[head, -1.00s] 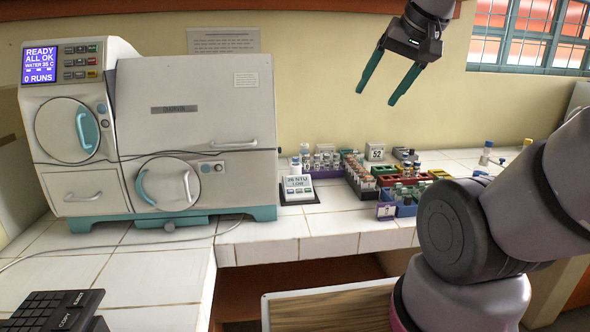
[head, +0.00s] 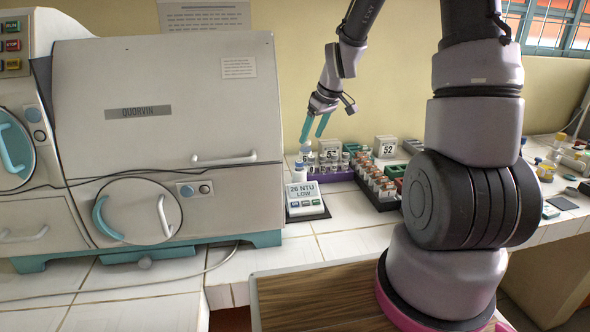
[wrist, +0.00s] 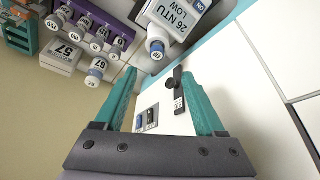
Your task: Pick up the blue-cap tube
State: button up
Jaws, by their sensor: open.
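In the wrist view a white tube with a blue cap (wrist: 157,47) stands beside the grey meter reading 26 NTU LOW (wrist: 178,18). It lies beyond my fingertips and is apart from them. In the head view a small pale tube (head: 299,173) stands just behind the meter (head: 305,198); its cap colour is too small to tell there. My gripper (head: 314,136) is open, with teal fingers pointing down above the back of the bench near the tubes. In the wrist view nothing is between the fingers of my gripper (wrist: 166,100).
A purple rack (head: 337,175) of several capped vials stands right of the meter. A dark rack (head: 377,190) and a block marked 52 (head: 386,147) are further right. The large white machine (head: 150,110) stands left. Bare tiles (head: 345,212) lie in front.

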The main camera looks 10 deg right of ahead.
aim_at(300, 161)
jog(key=x, duration=1.1)
jog(key=shift+w+d, duration=0.1)
jog(key=shift+w, duration=0.3)
jog(key=shift+c, duration=0.4)
grip_shut()
